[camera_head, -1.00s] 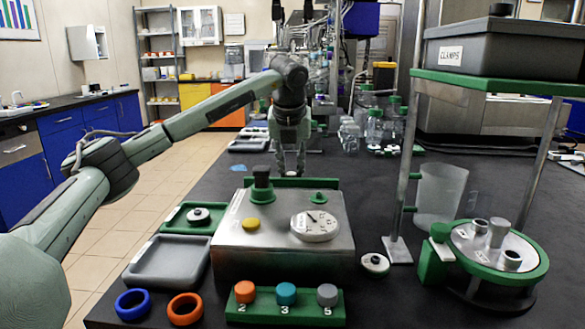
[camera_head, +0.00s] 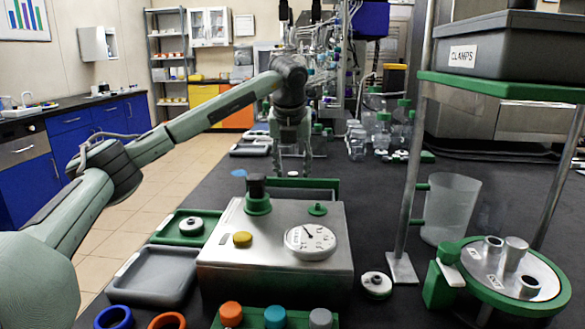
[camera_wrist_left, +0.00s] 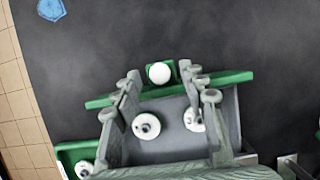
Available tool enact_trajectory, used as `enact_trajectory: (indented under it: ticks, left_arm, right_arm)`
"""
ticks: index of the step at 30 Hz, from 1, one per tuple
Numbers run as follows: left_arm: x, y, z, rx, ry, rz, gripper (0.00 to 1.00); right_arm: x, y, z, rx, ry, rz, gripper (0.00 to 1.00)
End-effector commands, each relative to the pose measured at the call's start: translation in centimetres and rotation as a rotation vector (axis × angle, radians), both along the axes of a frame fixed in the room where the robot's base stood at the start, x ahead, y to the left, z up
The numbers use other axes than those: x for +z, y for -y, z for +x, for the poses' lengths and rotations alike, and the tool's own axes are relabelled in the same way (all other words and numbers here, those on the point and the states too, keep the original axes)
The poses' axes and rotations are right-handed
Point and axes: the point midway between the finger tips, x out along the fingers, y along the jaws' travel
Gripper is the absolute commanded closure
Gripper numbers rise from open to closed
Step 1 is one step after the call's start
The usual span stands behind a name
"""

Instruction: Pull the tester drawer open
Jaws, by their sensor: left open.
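The tester is a silver metal box (camera_head: 275,255) with a gauge (camera_head: 311,241), a yellow button and a dark-topped green fitting. Its drawer's green front (camera_head: 318,184) shows beyond the box's far edge. In the left wrist view the drawer front (camera_wrist_left: 228,78) carries a round white knob (camera_wrist_left: 159,73). A grey drawer tray stands out behind that front, with two white round pieces (camera_wrist_left: 146,125) in it. My left gripper (camera_head: 293,173) is over the drawer front, fingers open on either side of the knob. Whether they touch it I cannot tell. My right gripper is out of view.
A grey tray (camera_head: 125,289) and a green tray (camera_head: 165,229) lie left of the tester. Blue and orange rings and a green rack (camera_head: 250,312) lie in front. A green-shelved stand (camera_head: 490,90) is at right. Bare black table surrounds the drawer's far side.

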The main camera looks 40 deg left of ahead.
Motion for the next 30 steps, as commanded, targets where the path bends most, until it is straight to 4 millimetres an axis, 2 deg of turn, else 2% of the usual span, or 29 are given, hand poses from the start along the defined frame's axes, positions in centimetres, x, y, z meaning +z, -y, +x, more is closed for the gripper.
enact_trajectory:
  ticks: [5, 8, 18, 22, 30]
  left_arm:
    - [0.3, 0.1, -0.1, 0.000, 0.001, 0.000, 0.58]
    - [1.4, 0.3, -0.4, -0.001, 0.003, -0.001, 0.58]
    - [7.9, 1.7, -2.7, 0.000, 0.005, -0.001, 0.58]
    - [9.8, 2.2, -3.4, -0.001, 0.003, -0.001, 0.58]
    - [11.1, 2.4, -4.0, 0.000, 0.000, -0.001, 0.58]
  right_arm:
    - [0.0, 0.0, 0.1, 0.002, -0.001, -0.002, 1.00]
    - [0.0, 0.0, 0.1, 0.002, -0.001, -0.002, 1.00]
    - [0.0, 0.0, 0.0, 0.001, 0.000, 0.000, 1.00]
    - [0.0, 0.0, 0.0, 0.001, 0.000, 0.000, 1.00]
    - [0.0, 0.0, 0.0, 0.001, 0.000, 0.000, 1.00]
